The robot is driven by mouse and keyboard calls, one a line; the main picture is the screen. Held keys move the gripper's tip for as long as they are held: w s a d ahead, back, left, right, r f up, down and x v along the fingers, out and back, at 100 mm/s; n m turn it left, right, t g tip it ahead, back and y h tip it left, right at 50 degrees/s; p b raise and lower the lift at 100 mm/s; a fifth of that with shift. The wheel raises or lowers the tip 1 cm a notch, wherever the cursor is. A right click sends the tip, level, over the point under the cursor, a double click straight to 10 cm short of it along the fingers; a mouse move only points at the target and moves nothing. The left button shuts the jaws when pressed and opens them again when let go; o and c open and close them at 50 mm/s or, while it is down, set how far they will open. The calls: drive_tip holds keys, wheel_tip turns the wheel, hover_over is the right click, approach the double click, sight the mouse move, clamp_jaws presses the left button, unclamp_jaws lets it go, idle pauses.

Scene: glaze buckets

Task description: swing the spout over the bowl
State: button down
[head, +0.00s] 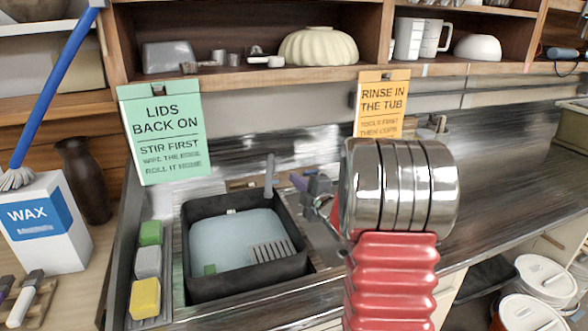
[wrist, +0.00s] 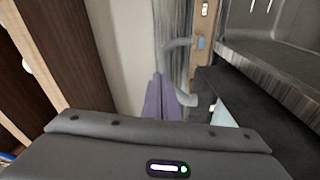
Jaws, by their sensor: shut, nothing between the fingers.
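The grey spout (head: 269,175) stands behind the black tub (head: 190,268) in the head view, its lower end near the tub's back edge. In the wrist view the curved spout (wrist: 180,43) rises just beyond my gripper (wrist: 162,80). My gripper's purple fingers are together and empty, close beside the spout; I cannot tell if they touch it. In the head view my gripper (head: 299,181) is right of the spout, partly hidden by my arm. The tub holds pale water and sits in the metal sink (head: 325,246), whose bowl is mostly covered by it.
A sponge rack (head: 153,322) stands left of the tub. A green sign (head: 162,133) and an orange sign (head: 382,100) hang from the shelf (head: 240,78) above. A white wax box (head: 45,225) stands at left. The counter (head: 510,180) at right is largely clear.

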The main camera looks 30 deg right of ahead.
drive_tip(key=w+d+f, duration=0.1)
drive_tip(key=w+d, duration=0.4)
drive_tip(key=w, duration=0.3)
drive_tip(key=shift+w, duration=0.4)
drive_tip(key=shift+s, duration=0.1)
idle(1.3)
drive_tip(key=s+a, duration=0.1)
drive_tip(key=s, duration=1.2)
drive_tip(key=shift+s+a+r, duration=0.2)
drive_tip(key=shift+s+a, duration=0.1)
drive_tip(key=shift+a, duration=0.1)
